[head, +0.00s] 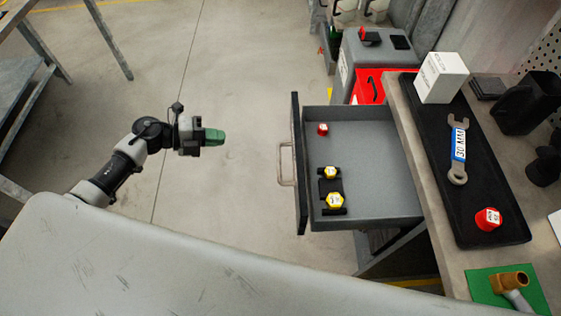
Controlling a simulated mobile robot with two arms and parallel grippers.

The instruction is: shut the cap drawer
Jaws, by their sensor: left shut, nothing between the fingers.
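The cap drawer (376,161) is a grey drawer pulled far out to the left from under the workbench on the right. Its dark front panel (299,160) has a pale bar handle (285,165) on the left side. Inside lie a red cap (322,129) and two yellow-topped caps, one of them here (335,201). My left gripper (222,137) is shut and empty, with green fingertips pointing right. It is left of the drawer front, apart from the handle with a clear gap. My right gripper does not show.
The bench (401,105) carries a black tray (441,178) with a white box (441,77), a blue-labelled wrench (458,150) and a red cap (487,219). A red box (367,88) stands behind the drawer. Open floor (240,60) lies between my gripper and the drawer.

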